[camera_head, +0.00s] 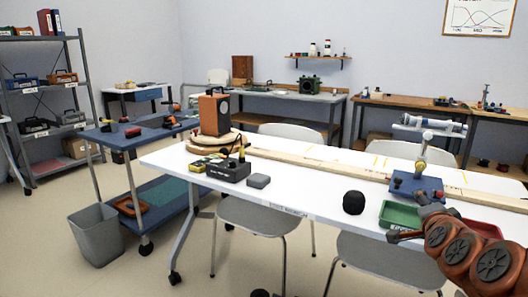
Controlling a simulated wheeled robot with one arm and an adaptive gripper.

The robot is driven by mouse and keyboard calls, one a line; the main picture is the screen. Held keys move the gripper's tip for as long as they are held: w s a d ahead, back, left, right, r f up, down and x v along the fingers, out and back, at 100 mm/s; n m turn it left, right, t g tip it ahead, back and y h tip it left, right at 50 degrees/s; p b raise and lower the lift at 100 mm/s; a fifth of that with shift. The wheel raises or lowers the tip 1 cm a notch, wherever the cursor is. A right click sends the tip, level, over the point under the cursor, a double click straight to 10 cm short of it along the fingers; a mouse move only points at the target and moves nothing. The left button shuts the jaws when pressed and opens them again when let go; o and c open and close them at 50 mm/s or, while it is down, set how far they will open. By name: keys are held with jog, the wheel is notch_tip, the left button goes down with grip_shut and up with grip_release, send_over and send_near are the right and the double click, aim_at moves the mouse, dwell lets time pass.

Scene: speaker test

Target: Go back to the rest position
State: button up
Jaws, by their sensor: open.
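My arm enters from the lower right, orange-red with dark round joint covers. My gripper (406,218) is at its left end, open and empty, over or in front of the white table (330,197). Its dark fingers are spread near a green tray (397,217), and part of the tray is hidden behind them. A red tray (484,229) shows partly behind my arm. A speaker (213,114) with an orange-brown side stands on a round wooden turntable (200,147) at the table's left end.
A blue cart (150,133) and grey bin (96,234) stand left. Chairs (262,215) surround the table.

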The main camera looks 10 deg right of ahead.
jog(key=s+a+r+n+g+y+p, duration=0.1)
jog(key=s+a+n+g+y+p, duration=0.15)
jog(key=a+p, duration=0.35)
jog(key=s+a+r+n+g+y+p, duration=0.2)
jog(key=a+n+p, duration=0.2)
jog(key=a, duration=0.4)
jog(key=s+a+r+n+g+y+p, duration=0.1)
jog(key=s+a+n+g+y+p, duration=0.15)
jog(key=a+n+p, duration=0.35)
jog(key=s+a+r+n+g+p, duration=0.1)
jog(key=s+a+r+g+p, duration=0.1)
jog(key=s, duration=0.6)
jog(key=s+a+r+n+g+p, duration=0.2)
jog(key=s+a+r+g+p, duration=0.1)
jog(key=s+p, duration=0.5)
jog(key=s+a+r+n+g+p, duration=0.2)
jog(key=s+a+r+g+p, duration=0.1)
jog(key=s+r, duration=0.3)
jog(key=shift+s+r+g+p, duration=0.35)
jog(key=shift+s+g+p, duration=0.25)
jog(key=shift+s+p, duration=0.45)
